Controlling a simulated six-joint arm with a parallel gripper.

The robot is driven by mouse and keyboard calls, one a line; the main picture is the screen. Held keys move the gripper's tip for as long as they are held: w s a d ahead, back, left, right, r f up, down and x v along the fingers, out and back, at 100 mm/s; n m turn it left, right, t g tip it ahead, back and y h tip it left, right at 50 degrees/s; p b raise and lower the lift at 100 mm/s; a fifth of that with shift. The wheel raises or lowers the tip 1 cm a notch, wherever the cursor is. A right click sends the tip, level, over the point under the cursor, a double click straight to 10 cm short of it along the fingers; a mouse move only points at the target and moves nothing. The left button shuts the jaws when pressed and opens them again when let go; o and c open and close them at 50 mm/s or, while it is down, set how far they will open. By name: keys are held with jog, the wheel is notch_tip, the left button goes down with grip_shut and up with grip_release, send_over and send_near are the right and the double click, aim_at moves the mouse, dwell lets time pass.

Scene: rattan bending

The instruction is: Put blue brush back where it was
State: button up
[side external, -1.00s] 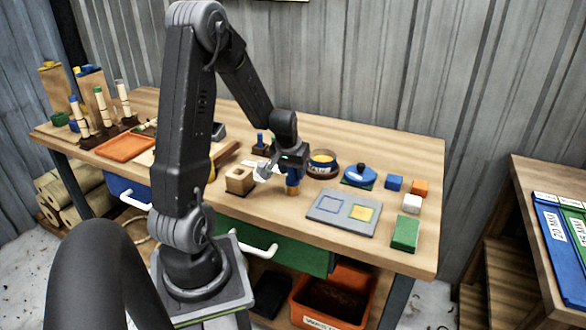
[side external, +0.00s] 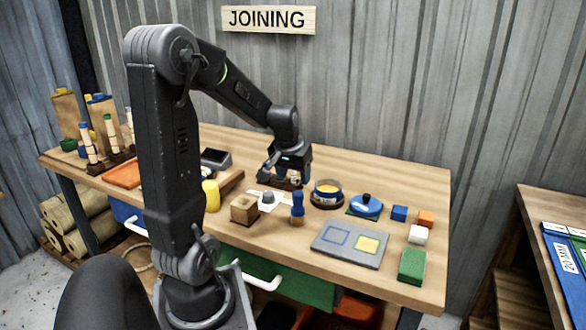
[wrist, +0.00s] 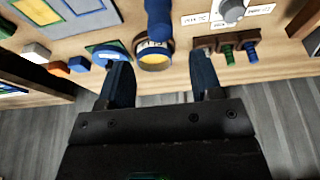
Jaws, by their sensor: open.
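The blue brush (side external: 297,208) has a blue handle above a tan lower end. It stands upright on the bench, beside the round pot with a yellow top (side external: 327,190). In the wrist view, its blue handle (wrist: 158,18) shows at the top, just beyond the pot (wrist: 154,58). My gripper (side external: 284,174) is behind the brush, over the back part of the bench, apart from it. In the wrist view, my gripper (wrist: 160,63) has its fingers spread wide with nothing held between them.
A blue domed tool (side external: 366,206) and small blocks, such as a green one (side external: 412,266), are to the right. A grey plate with two squares (side external: 350,244) lies in front. A wooden block (side external: 244,208) and yellow cylinder (side external: 211,195) are left. The back right bench is clear.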

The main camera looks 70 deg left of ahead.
jog(key=d+r+m+t, duration=0.2)
jog(key=d+r+m, duration=0.3)
jog(key=d, duration=0.9)
jog(key=s+d+r+m+h, duration=0.1)
jog(key=s+d+m, duration=0.1)
jog(key=d, duration=0.5)
jog(key=s+d+r+m+t+h, duration=0.1)
jog(key=s+d+r+m, duration=0.1)
jog(key=s+d, duration=0.3)
jog(key=shift+d+r, duration=0.15)
jog(key=shift+d, duration=0.7)
